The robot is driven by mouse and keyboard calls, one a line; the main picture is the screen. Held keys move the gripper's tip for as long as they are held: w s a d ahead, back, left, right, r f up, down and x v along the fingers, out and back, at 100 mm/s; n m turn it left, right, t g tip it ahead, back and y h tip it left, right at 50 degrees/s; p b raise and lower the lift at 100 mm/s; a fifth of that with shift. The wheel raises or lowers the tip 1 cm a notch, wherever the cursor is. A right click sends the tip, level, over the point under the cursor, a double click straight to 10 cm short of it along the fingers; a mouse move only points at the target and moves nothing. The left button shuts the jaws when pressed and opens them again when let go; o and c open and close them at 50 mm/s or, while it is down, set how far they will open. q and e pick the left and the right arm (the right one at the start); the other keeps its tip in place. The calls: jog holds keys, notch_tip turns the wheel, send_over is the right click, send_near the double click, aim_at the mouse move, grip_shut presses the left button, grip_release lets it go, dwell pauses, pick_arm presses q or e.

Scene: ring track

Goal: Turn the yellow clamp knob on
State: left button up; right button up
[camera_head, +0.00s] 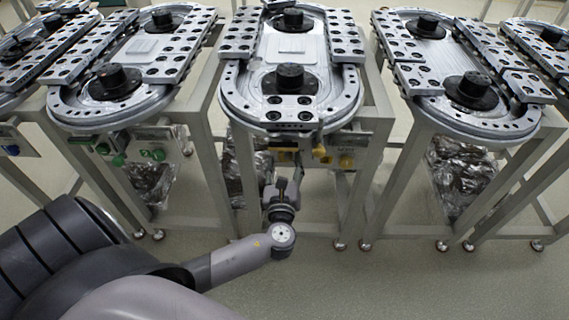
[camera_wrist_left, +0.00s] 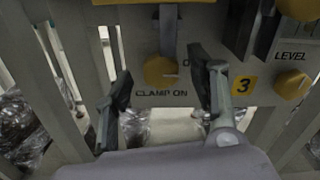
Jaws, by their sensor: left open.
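The yellow clamp knob (camera_wrist_left: 160,71) shows in the left wrist view on a pale panel, just above the label "CLAMP ON". My left gripper (camera_wrist_left: 160,80) is open, with one dark finger on each side of the knob in the picture. I see a gap on both sides and cannot tell how far the fingertips are from the panel. In the head view my left gripper (camera_head: 281,180) is in front of and below the middle ring track (camera_head: 232,98), and it partly hides the panel there. My right gripper is not in view.
Grey frame legs (camera_head: 377,195) stand beside the arm. More ring tracks stand left and right. The floor in front is clear.

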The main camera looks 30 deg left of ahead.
pick_arm(q)
jog(key=shift+w+a, duration=0.15)
jog(key=shift+w, duration=0.05)
jog(key=shift+c, duration=0.4)
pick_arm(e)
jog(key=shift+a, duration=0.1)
pick_arm(q)
jog(key=c, duration=1.1)
jog(key=shift+o, duration=0.2)
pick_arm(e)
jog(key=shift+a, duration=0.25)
